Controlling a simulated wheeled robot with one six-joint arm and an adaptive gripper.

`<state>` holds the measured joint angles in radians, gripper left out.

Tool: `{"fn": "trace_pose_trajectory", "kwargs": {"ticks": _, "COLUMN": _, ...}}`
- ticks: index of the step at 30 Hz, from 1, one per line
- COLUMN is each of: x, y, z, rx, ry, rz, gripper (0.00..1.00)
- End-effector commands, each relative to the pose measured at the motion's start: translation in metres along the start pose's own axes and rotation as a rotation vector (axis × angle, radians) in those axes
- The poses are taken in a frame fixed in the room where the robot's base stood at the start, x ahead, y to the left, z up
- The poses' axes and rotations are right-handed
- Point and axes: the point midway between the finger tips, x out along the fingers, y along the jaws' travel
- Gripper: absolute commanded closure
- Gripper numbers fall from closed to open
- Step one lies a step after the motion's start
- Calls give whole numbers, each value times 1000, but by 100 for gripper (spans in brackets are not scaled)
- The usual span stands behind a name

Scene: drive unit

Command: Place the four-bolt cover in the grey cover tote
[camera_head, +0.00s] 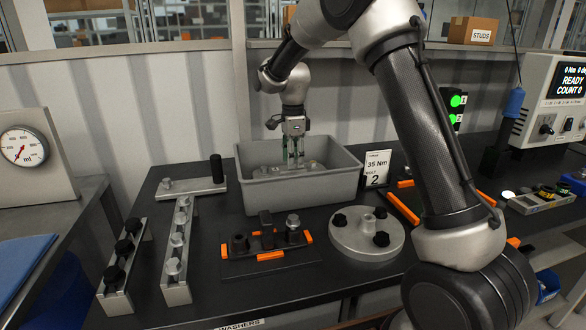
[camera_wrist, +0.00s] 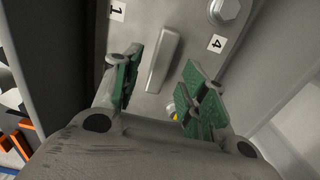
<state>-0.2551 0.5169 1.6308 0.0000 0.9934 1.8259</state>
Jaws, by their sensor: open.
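The grey cover tote (camera_head: 305,193) stands at the back middle of the dark bench. A grey metal cover (camera_head: 316,167) lies low inside it, partly hidden by the front wall. In the wrist view the cover (camera_wrist: 148,103) shows a raised handle bar (camera_wrist: 163,62), a bolt head (camera_wrist: 229,10) and labels 1 and 4; its other corners are hidden. My gripper (camera_head: 295,153) reaches down into the tote. In the wrist view my gripper (camera_wrist: 168,80) is open, its green pads on either side of the handle bar with gaps visible.
In front of the tote are a black fixture (camera_head: 270,258) with orange corners and a round flange (camera_head: 366,234) with dark knobs. Bolt racks (camera_head: 177,255) stand to the left. A 35 Nm card (camera_head: 376,169) stands right of the tote.

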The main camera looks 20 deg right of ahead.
Motion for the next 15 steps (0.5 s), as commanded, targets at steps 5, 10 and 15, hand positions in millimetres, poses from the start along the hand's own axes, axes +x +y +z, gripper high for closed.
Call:
{"fn": "trace_pose_trajectory", "kwargs": {"ticks": 5, "x": -42, "y": -1, "z": 0, "rx": 0, "ry": -1, "rz": -3, "gripper": 57}}
{"fn": "trace_pose_trajectory", "kwargs": {"ticks": 10, "x": -68, "y": 0, "z": 0, "rx": 0, "ry": -1, "rz": -2, "gripper": 57}}
{"fn": "trace_pose_trajectory", "kwargs": {"ticks": 15, "x": -78, "y": 0, "z": 0, "rx": 0, "ry": 0, "rz": 1, "gripper": 57}}
